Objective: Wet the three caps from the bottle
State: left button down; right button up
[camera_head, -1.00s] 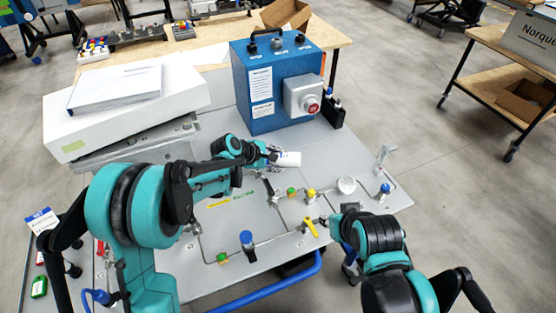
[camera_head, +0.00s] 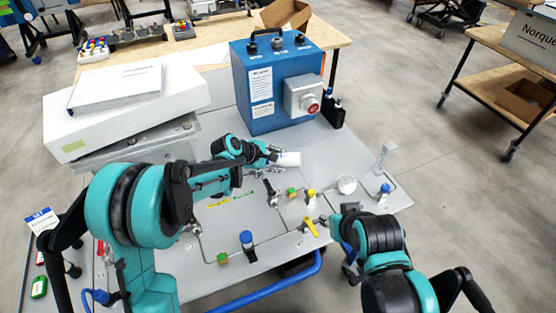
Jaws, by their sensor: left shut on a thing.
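My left gripper (camera_head: 272,155) is shut on a white bottle (camera_head: 289,159), held on its side above the grey panel, in front of the blue box. Several caps sit on the pipe fittings of the panel: a blue cap (camera_head: 246,238) near the front edge, a blue cap (camera_head: 385,188) at the right, a green cap (camera_head: 222,258) at the front left, a green cap (camera_head: 291,191) and a yellow cap (camera_head: 310,193) in the middle. I cannot tell which three the task means. My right gripper (camera_head: 330,221) is by the yellow lever; its fingers are too small and hidden to read.
A blue box (camera_head: 272,90) with a red button stands at the back of the panel. A white case (camera_head: 130,105) with a binder is at the left. A white round cup (camera_head: 347,184) and a yellow lever (camera_head: 310,227) are on the panel. A blue rail (camera_head: 270,290) runs along the front.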

pick_arm(q)
jog(key=shift+r, duration=0.1)
